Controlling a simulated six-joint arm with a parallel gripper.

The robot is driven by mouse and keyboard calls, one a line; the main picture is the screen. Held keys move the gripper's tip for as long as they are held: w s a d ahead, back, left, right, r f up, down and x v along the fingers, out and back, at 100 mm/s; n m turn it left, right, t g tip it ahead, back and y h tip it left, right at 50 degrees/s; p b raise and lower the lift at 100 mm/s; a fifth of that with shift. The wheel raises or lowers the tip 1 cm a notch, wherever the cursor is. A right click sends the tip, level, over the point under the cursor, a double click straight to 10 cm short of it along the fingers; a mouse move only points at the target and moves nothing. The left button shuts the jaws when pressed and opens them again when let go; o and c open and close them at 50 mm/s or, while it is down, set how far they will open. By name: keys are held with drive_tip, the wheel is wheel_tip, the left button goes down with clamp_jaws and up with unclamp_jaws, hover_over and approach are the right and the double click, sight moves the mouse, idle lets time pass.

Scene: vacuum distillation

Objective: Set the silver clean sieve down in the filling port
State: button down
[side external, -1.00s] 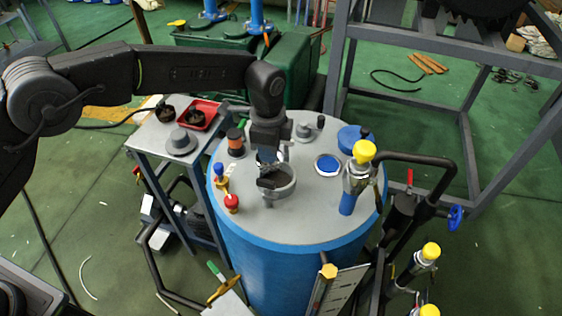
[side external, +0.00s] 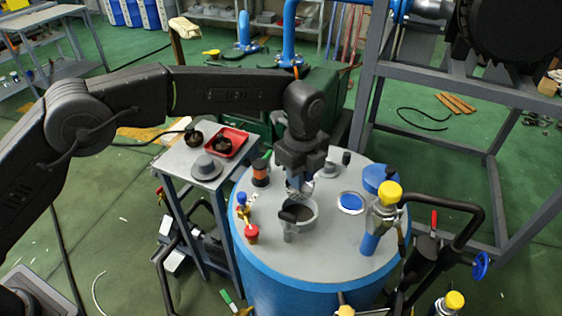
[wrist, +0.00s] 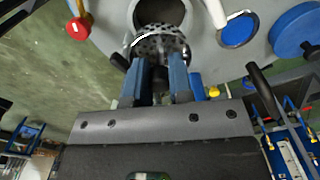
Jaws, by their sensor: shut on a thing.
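The silver sieve (wrist: 160,42), a perforated metal piece, is between the blue fingers of my gripper (wrist: 163,82) in the wrist view. My gripper is shut on it. In the side view my gripper (side external: 300,178) points down over the drum lid, with the sieve (side external: 299,190) small and partly hidden at its tips. The filling port (side external: 311,217) is a grey raised ring just below and in front of it. In the wrist view the port's dark opening (wrist: 160,12) is partly covered by the sieve. The sieve looks outside the port, above its back rim.
The blue drum's grey lid (side external: 325,255) also bears a red-capped valve (side external: 252,234), a blue round sight (side external: 351,203) and a yellow-capped fitting (side external: 383,213). A side table at left holds a red tray (side external: 240,137) and a grey round part (side external: 207,167).

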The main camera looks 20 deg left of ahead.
drive_tip(key=shift+f, duration=2.75)
drive_tip(key=shift+f, duration=2)
idle(1.5)
drive_tip(key=c, duration=0.6)
unclamp_jaws()
drive_tip(key=shift+o, duration=0.2)
drive_tip(key=shift+r, duration=0.1)
